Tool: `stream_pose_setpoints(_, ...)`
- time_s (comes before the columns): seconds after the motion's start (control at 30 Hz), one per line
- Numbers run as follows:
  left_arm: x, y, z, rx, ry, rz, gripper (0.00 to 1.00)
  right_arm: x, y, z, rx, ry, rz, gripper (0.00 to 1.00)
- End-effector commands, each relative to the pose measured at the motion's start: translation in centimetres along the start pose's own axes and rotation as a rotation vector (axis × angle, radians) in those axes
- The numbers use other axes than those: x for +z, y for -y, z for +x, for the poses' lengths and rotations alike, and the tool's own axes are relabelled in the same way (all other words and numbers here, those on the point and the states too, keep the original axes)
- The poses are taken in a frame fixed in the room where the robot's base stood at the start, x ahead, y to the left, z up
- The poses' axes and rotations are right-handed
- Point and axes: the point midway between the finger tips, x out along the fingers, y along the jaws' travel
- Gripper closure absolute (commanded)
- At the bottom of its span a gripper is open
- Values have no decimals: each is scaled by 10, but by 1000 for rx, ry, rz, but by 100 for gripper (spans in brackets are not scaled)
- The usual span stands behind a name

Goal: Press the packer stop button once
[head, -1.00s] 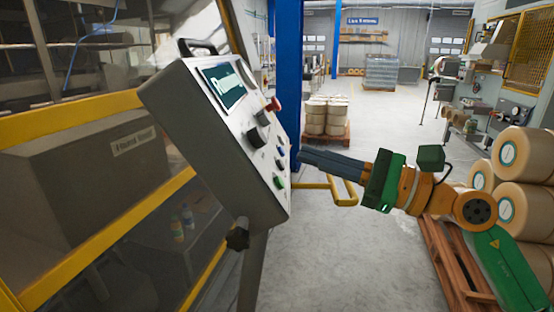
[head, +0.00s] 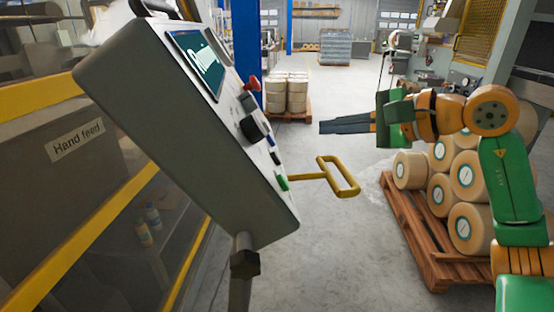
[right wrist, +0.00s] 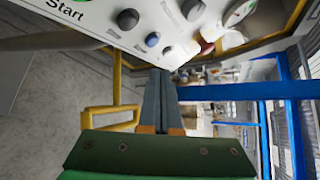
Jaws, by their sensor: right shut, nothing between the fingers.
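The slanted grey control panel (head: 190,140) stands at left in the head view, its display (head: 203,62) showing partly legible text that starts "Runn". On its face, seen edge-on, are a red mushroom button (head: 253,84), a large black knob (head: 252,129), smaller buttons and a green button (head: 281,182). My right gripper (head: 322,127) is shut and empty, right of the panel with a visible gap. In the right wrist view its fingertips (right wrist: 160,71) appear close to the panel edge, below a blue button (right wrist: 152,40); the red button (right wrist: 206,47) is to the right. No stop label is readable.
A yellow handle-like bar (head: 343,178) juts out right of the panel. A wooden pallet (head: 425,240) with several large rolls (head: 467,178) stands at right, beside my right arm. A yellow-framed machine labelled "Hand feed" is at left. Clear floor lies between.

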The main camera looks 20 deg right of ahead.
Motion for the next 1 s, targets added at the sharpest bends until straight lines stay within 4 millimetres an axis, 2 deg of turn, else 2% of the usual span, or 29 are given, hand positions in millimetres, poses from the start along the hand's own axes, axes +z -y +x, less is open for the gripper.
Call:
stream_pose_setpoints(0.03,0,0,8,0,0,0,50,3,-8,7,0,4,-4,100)
stream_pose_setpoints(0.2,1,0,18,0,-2,0,50,16,-20,24,-1,4,-3,100)
stream_pose_setpoints(0.4,1,0,22,0,-3,0,50,30,-31,41,1,3,-2,100)
stream_pose_setpoints(0.6,0,0,24,0,-4,0,50,35,-35,48,-1,3,0,100)
stream_pose_setpoints(1.0,0,0,23,-1,-5,0,50,36,-35,48,-1,2,0,100)
